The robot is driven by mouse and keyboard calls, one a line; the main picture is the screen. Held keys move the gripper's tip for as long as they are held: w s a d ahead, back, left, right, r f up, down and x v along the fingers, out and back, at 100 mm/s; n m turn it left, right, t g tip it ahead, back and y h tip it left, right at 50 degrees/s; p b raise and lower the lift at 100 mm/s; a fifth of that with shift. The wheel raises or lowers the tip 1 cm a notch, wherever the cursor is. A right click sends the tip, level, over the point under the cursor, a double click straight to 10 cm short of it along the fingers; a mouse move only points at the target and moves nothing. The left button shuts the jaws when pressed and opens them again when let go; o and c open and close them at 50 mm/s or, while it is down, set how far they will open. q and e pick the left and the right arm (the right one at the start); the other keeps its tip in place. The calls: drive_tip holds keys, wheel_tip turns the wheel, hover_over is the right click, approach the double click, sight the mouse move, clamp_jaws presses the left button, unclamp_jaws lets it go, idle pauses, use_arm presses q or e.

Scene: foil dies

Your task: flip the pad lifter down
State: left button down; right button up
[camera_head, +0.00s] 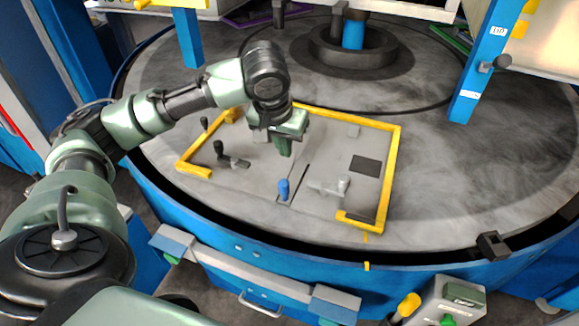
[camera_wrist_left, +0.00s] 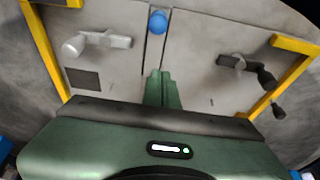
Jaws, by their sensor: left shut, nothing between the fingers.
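A flat grey panel (camera_head: 255,165) with a yellow frame lies on the round table, split by a dark slot. I cannot tell which fitting is the pad lifter. A blue knob (camera_head: 283,188) stands by the slot near the front edge; it is at the top of the left wrist view (camera_wrist_left: 158,21). A pale grey lever (camera_head: 328,187) sits to its right, and a dark-handled lever (camera_head: 232,161) to its left. These also show in the left wrist view, the pale lever (camera_wrist_left: 96,41) and the dark lever (camera_wrist_left: 247,69). My left gripper (camera_head: 284,153) is shut and empty, above the panel behind the blue knob.
A dark square patch (camera_head: 366,165) marks the panel's right side. The yellow frame (camera_head: 391,160) borders the panel. Blue posts (camera_head: 480,65) rise at the back, around a dark central hub (camera_head: 352,47).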

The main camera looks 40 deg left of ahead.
sight(290, 175)
use_arm(q)
drive_tip(key=x, duration=0.4)
drive_tip(key=p+x, duration=0.1)
drive_tip(key=x, duration=0.4)
drive_tip(key=shift+s+d, duration=0.15)
drive_tip(key=shift+s, duration=0.1)
drive_tip(key=shift+f, duration=0.45)
use_arm(e)
drive_tip(key=shift+w+r, duration=0.85)
drive_tip(key=shift+s, duration=0.15)
use_arm(q)
drive_tip(key=shift+p, duration=0.3)
